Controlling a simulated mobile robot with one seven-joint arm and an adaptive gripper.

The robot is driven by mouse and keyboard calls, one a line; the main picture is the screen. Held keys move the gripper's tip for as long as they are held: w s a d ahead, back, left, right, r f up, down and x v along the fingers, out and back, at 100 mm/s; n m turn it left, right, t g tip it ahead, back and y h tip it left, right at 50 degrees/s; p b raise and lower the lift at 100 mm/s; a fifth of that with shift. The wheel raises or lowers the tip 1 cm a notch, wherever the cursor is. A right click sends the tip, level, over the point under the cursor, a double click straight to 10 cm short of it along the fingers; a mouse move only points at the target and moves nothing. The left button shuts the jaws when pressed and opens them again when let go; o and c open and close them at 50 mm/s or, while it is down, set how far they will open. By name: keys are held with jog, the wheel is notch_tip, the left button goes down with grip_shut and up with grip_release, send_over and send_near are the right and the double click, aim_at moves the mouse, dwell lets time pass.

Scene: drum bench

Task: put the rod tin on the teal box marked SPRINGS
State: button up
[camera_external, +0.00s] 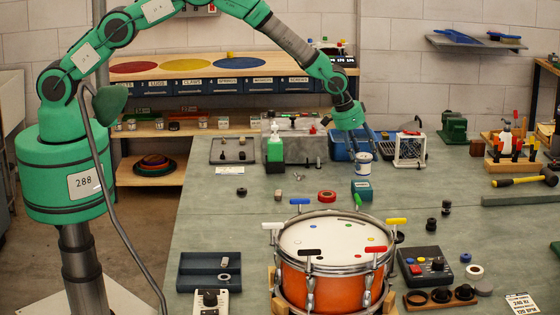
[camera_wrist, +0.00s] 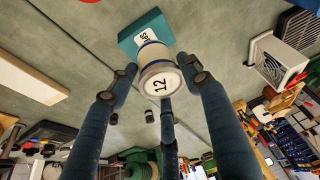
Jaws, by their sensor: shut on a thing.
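The rod tin (camera_external: 364,168) is a small white and blue can. My gripper (camera_external: 362,153) is shut on it, with the tin roughly upright under the fingers. In the wrist view its pale lid (camera_wrist: 160,82) shows the number 12, with my gripper's fingers (camera_wrist: 160,76) around it. The teal box (camera_external: 361,189) stands on the bench just under the tin in the outside view. In the wrist view the teal box (camera_wrist: 140,32) shows right behind the tin, its white label partly covered. I cannot tell whether the tin touches the box.
A drum (camera_external: 335,260) with coloured keys stands in front of the box.

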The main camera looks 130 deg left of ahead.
aim_at(362, 165)
jog(key=shift+f, duration=1.75)
jog(key=shift+f, duration=0.15)
jog(key=o, duration=1.3)
jog(key=shift+r, duration=0.2)
jog(key=shift+s+d+r, duration=0.1)
jog(key=shift+d+r, duration=0.05)
jog(key=shift+r, duration=0.35)
jog(key=v, duration=1.1)
